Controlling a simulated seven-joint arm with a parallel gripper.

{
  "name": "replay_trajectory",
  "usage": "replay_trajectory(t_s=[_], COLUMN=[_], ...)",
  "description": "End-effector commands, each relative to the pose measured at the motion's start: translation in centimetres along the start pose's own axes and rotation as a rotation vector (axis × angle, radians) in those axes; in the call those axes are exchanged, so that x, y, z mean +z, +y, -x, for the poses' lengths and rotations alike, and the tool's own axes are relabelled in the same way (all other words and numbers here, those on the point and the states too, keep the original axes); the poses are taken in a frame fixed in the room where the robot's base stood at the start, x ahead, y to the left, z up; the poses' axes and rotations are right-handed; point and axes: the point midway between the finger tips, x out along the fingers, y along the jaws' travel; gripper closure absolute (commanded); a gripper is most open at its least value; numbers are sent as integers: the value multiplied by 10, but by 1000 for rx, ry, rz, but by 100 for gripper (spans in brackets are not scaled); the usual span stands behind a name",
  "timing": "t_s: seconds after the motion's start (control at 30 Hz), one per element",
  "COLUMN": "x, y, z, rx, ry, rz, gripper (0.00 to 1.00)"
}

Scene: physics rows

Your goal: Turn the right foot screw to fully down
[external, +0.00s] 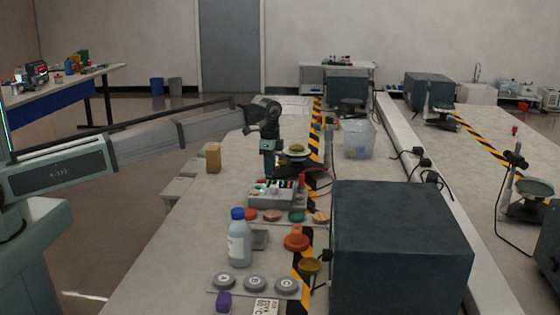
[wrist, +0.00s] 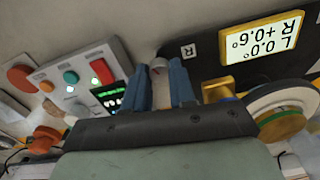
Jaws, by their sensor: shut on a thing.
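My gripper (wrist: 160,80) points down, its two blue fingers close together on either side of a small pale knob (wrist: 158,64). The knob sits beside a label marked R, so I take it as the right foot screw; most of it is hidden between the fingers. The lit display (wrist: 262,42) in its yellow frame appears upside down and seems to read L 0.0°, R +0.6°. In the external view my gripper (external: 268,172) is low behind the grey button box, beside the round-topped instrument (external: 296,152); the screw cannot be made out there.
A round white and green part (wrist: 284,112) is on the right. A blue-capped bottle (external: 239,240) and large dark box (external: 400,235) stand nearer the external camera.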

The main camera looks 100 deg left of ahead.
Motion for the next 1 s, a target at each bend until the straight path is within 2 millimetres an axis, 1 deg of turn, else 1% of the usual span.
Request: replay_trajectory(t_s=[0.03, 0.07, 0.3, 0.33, 0.57, 0.67, 0.77, 0.83, 1.0], x=[-1, -1, -1, -1, 0, 0, -1, -1, -1], y=[-1, -1, 0, 0, 0, 0, 0, -1, -1], z=[1, 1, 0, 0, 1, 5, 15, 26, 59], rx=[-2, -2, -1, -1, 0, -1, -1, -1, -2], ry=[3, 3, 2, 1, 1, 1, 1, 2, 3], rz=[0, 0, 1, 1, 1, 1, 1, 1, 1], gripper=[100, 74, 51, 49, 49, 49, 49, 49, 49])
